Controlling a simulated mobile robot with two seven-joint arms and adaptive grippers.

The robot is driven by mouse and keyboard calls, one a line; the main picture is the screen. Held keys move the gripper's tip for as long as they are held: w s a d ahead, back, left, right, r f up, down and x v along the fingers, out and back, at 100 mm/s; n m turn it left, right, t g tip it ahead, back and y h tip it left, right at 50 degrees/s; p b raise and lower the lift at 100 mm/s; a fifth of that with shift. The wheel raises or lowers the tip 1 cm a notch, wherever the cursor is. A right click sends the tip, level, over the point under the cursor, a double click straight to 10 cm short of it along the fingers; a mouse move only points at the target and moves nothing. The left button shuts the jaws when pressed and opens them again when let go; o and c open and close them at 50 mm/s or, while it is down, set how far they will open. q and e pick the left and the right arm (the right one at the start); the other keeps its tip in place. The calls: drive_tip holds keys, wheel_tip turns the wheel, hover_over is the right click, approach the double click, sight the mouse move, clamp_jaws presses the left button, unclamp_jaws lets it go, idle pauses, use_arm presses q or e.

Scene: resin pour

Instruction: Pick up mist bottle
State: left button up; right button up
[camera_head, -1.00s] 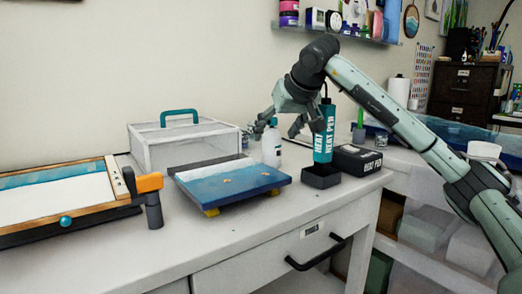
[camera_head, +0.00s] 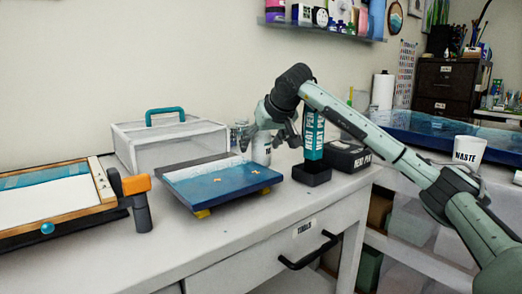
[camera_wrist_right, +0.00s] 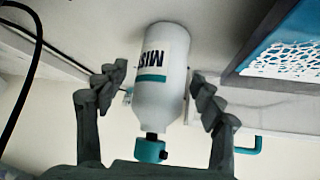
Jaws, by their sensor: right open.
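The mist bottle is a white bottle with a teal stripe, a MIST label and a teal and black cap; it shows upside down in the right wrist view (camera_wrist_right: 162,75). In the head view the bottle (camera_head: 262,152) stands upright on the bench behind the blue board, its upper part hidden by my gripper. My right gripper (camera_head: 268,139) is open, with one finger on each side of the bottle. In the wrist view, gaps show between the bottle and both fingers. My left gripper is not in view.
A blue-topped board (camera_head: 222,184) lies in front of the bottle. The teal HEAT PEN (camera_head: 313,130) stands in a dark holder (camera_head: 312,174) to the right, beside a black box (camera_head: 346,156). A clear case with a teal handle (camera_head: 172,146) is at the left.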

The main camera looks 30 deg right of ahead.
drive_tip(key=shift+r, duration=0.1)
clamp_jaws()
idle(0.3)
